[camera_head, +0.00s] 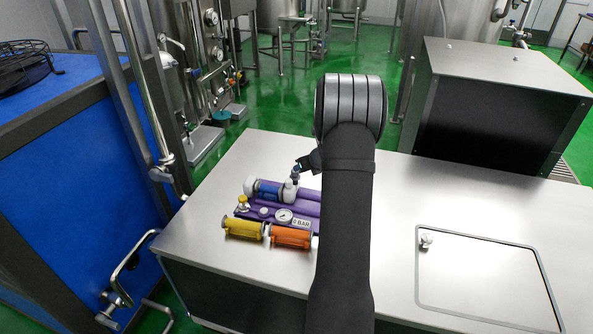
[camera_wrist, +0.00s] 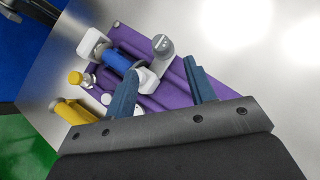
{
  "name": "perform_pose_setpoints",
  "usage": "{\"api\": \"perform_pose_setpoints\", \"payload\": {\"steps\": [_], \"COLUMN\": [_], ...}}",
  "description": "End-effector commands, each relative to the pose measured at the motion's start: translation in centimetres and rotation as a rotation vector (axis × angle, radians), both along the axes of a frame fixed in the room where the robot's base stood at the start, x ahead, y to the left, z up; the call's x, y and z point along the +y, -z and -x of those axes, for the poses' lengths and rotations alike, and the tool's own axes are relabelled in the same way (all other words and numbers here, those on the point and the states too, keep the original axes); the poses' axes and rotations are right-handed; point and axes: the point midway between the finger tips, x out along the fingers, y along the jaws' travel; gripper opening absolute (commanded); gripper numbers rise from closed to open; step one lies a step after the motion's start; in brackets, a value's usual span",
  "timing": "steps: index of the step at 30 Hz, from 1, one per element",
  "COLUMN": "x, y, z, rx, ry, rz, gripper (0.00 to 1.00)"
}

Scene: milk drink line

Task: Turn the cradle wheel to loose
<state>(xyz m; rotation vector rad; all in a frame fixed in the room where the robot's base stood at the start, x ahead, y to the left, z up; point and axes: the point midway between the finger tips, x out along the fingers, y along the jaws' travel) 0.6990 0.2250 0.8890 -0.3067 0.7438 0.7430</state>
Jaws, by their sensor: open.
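A purple base (camera_head: 308,208) carries a blue cylinder (camera_head: 268,187) held between white end blocks. It also shows in the wrist view (camera_wrist: 122,62). A grey round piece (camera_wrist: 162,47) stands beside the blue cylinder; I cannot tell for certain whether it is the cradle wheel. A yellow knob (camera_head: 242,203) sits at the base's left side, with a small white knob (camera_head: 263,211) near it. My gripper (camera_wrist: 160,66) is open and empty above the purple base. One finger overlaps the right white block in the wrist view; contact cannot be told. My arm hides the base's right end.
A yellow cylinder (camera_head: 244,228) and an orange cylinder (camera_head: 290,236) lie along the front of the base, near a round gauge (camera_head: 284,215). The steel table (camera_head: 395,200) is clear to the right, around a hatch (camera_head: 480,275) with a small knob. A dark cabinet (camera_head: 490,110) stands behind.

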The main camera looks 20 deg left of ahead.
Motion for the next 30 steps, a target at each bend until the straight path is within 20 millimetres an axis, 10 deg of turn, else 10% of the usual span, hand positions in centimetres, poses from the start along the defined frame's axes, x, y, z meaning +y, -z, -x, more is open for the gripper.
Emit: {"api": "perform_pose_setpoints", "payload": {"steps": [15, 30], "x": [4.2, 4.9], "y": [6.0, 6.9], "z": [-4.2, -4.9], "rx": [0.000, -0.001], "ry": [-0.003, -0.001], "rz": [0.002, 0.001], "gripper": [0.50, 0.50]}}
